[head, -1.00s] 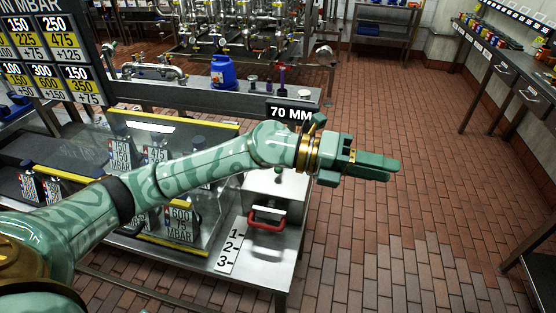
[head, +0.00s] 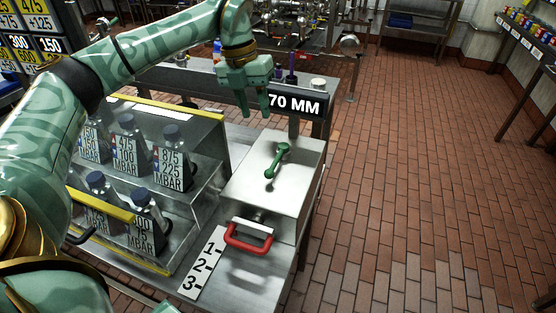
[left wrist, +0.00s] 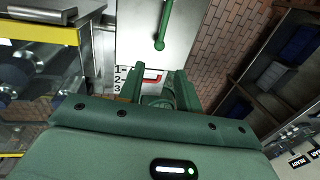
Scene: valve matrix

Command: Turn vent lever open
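The green lever (head: 277,161), which I take to be the vent lever, sits on top of a steel box (head: 299,181). Its ball end points toward the lower left in the head view. In the left wrist view the lever (left wrist: 165,25) shows beyond the fingers. My left gripper (head: 256,103) points down above and behind the box, up and left of the lever, not touching it. Its fingers (left wrist: 159,90) are apart with nothing seen held between them. My right gripper is not in view.
A red handle (head: 248,240) is on the box's front, beside a 1-2-3 scale (head: 204,262). A "70 MM" sign (head: 295,103) stands behind the box. A clear case (head: 205,215) with labelled bottles is to the left. Open brick floor (head: 430,180) lies right.

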